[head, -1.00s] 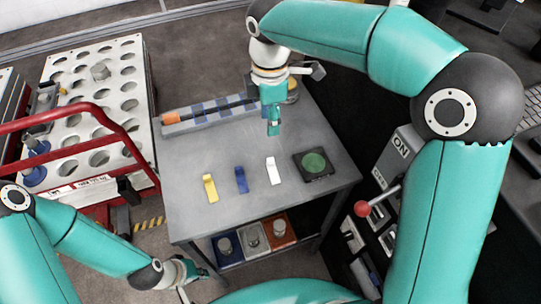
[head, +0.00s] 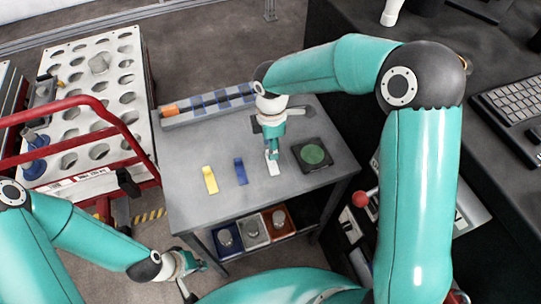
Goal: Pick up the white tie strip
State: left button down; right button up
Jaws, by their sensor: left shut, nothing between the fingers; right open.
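The white tie strip (head: 273,168) lies on the grey table (head: 200,145), right of the blue strip and left of a dark square pad. My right gripper (head: 271,154) is open, pointing down at the far end of the white strip and partly covering it. I cannot tell whether the fingers touch the strip. My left gripper (head: 187,290) is shut and empty, low at the left, in front of the table and well away from the strip.
A yellow strip (head: 210,180) and a blue strip (head: 240,171) lie to the left. The dark pad with a green disc (head: 312,154) is close on the right. A long holder (head: 207,104) lies along the back edge. A red-railed cart (head: 95,115) stands left. Bins (head: 254,228) sit below.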

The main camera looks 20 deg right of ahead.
notch_tip(320, 180, down, 2)
jog(key=shift+c, duration=0.2)
grip_shut()
jog(key=shift+r, duration=0.15)
